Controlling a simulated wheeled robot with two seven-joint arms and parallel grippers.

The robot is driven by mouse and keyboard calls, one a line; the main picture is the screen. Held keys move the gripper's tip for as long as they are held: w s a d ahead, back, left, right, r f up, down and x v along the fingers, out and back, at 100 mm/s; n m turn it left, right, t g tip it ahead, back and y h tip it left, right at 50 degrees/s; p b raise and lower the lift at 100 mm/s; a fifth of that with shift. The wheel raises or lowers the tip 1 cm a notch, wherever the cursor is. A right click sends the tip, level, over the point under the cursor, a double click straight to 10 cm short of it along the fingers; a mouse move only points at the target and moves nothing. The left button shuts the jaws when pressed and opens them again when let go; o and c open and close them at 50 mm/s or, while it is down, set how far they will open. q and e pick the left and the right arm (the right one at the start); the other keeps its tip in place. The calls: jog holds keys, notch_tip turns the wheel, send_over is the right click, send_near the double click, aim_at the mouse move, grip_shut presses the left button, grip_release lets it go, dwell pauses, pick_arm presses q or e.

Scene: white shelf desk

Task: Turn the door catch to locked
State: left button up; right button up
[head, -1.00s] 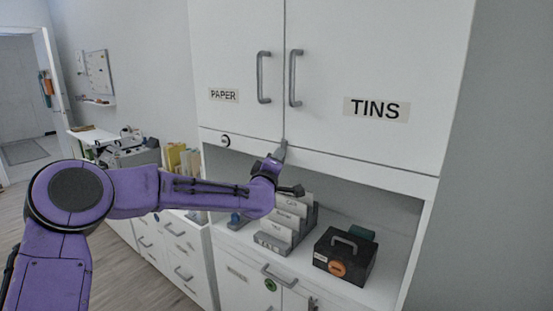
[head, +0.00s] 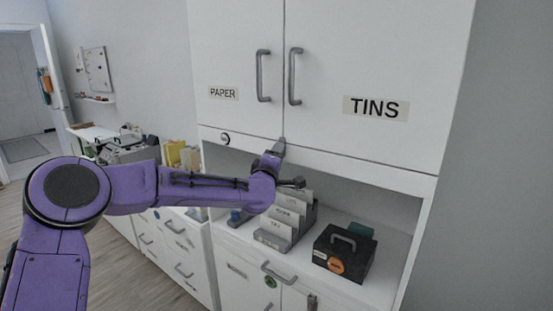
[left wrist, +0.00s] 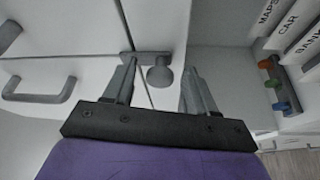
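The door catch (left wrist: 159,75) is a grey round knob with a grey bar. It sits at the lower edge of the upper cabinet doors, where the seam between them ends. In the left wrist view the bar lies roughly in line with that seam. My left gripper (left wrist: 160,88) is open, with one finger on each side of the knob and a gap visible on at least the right side. Whether the left finger touches the bar I cannot tell. In the head view my left gripper (head: 282,168) is at the doors' lower edge and largely hides the catch. My right gripper is not in view.
The PAPER door (head: 235,60) and TINS door (head: 375,65) are closed, with grey handles above the catch. Below, a file sorter (head: 285,222) and a black box (head: 343,255) stand on the shelf. A round lock (head: 224,139) is on the rail at left.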

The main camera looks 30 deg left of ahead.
pick_arm(q)
jog(key=b+v, duration=0.4)
jog(key=v, duration=0.6)
jog(key=shift+s, duration=0.25)
jog(key=shift+d, duration=0.1)
jog(key=s+d+f+m+g, duration=0.1)
jog(key=s+f+m+g, duration=0.15)
jog(key=f, duration=0.85)
jog(key=s+d+f+m+g+h, duration=0.15)
jog(key=s+f, duration=0.25)
jog(key=f, duration=0.7)
jog(key=s+d+f+m+g+y, duration=0.1)
jog(key=s+f+m+g, duration=0.15)
jog(key=f, duration=0.75)
jog(key=s+f+m+g, duration=0.1)
jog(key=s+f+g, duration=0.2)
jog(key=s+f, duration=0.4)
jog(key=s+a+f+m+g, duration=0.1)
jog(key=s+f+m+g, duration=0.1)
jog(key=s+f, duration=0.5)
jog(key=s+f+m+g, duration=0.1)
jog(key=s+f+g, duration=0.3)
jog(key=s, duration=1.3)
notch_tip(320, 180, down, 4)
jog(key=shift+a+f+m, duration=0.1)
jog(key=shift+a+m, duration=0.25)
